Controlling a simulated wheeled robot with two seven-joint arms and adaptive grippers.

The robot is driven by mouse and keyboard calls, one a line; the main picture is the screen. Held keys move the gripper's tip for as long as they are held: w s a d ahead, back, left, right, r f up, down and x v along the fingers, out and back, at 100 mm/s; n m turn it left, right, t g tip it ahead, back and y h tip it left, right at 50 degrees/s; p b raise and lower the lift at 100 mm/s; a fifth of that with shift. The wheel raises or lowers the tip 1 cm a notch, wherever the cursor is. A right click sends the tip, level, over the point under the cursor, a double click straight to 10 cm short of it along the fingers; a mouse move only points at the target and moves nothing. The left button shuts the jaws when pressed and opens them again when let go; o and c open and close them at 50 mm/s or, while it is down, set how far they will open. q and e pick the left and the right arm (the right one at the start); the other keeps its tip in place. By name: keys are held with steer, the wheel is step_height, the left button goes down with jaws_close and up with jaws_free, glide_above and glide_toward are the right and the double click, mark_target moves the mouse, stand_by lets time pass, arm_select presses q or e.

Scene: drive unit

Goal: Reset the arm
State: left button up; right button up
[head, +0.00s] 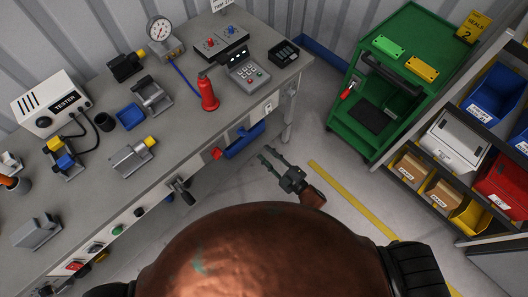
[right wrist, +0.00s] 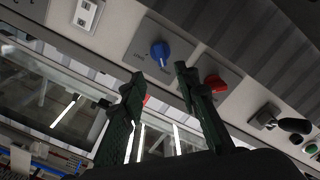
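My right gripper (head: 267,154) is in the open space in front of the workbench's right end, over the floor. Its two dark fingers are spread apart with nothing between them. In the right wrist view my right gripper (right wrist: 160,76) also shows open and empty. Beyond its fingertips are a blue knob (right wrist: 161,52) and a red knob (right wrist: 216,83) on a grey panel. The right finger partly overlaps the red knob's plate; no contact can be made out. My left gripper does not show in either view.
The workbench (head: 190,160) carries a tester box (head: 52,103), a red bottle-like object (head: 208,93), a gauge (head: 160,30) and a keypad box (head: 247,72). A green cart (head: 345,130) and a bin shelf (head: 410,180) stand right. Floor (head: 260,185) beside my gripper is clear.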

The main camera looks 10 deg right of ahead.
stand_by(0.4)
steer(key=s+d+f+m+g+h, duration=0.2)
steer(key=s+d+f+m+h, duration=0.15)
steer(key=d+f, duration=0.45)
steer(key=s+d+f+m+g+h, duration=0.1)
steer(key=s+d+f+m+h, duration=0.3)
steer(key=f, duration=0.9)
steer(key=s+d+f+m+g, duration=0.1)
steer(key=s+d+f+g, duration=0.1)
steer(key=s+d+f, duration=0.6)
steer(key=s+d+f+m+g+h+p, duration=0.1)
steer(key=s+d+f+m+g+h, duration=0.2)
steer(key=s+f, duration=0.9)
steer(key=s+d+f+m+g, duration=0.1)
steer(key=s+f+g, duration=0.2)
steer(key=s, duration=0.8)
steer(key=s+d+f+m+g, duration=0.2)
steer(key=s+f+g, duration=0.1)
steer(key=s, duration=0.9)
steer(key=shift+s+d, duration=0.25)
